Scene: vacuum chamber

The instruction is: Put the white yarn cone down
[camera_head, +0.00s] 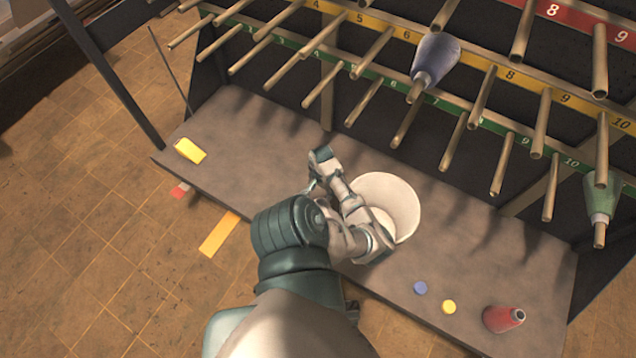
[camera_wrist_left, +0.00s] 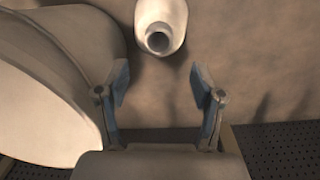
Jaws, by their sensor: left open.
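The white yarn cone (camera_wrist_left: 160,24) shows at the top of the left wrist view, its open narrow end towards the camera, in front of the grey-brown surface. It lies beyond the fingertips, apart from them. My left gripper (camera_wrist_left: 160,88) is open, with nothing between its two fingers. In the head view my left gripper (camera_head: 345,205) is over the shelf, beside a large white round container. I cannot pick out the cone for sure there; my arm and gripper hide part of that area. My right gripper is not in view.
The white container (camera_head: 395,195) stands close to the gripper; its wall also fills the left of the wrist view (camera_wrist_left: 35,105). A peg rack holds a blue-grey cone (camera_head: 435,58) and a green cone (camera_head: 601,200). A red cone (camera_head: 500,319) lies on the shelf (camera_head: 255,135).

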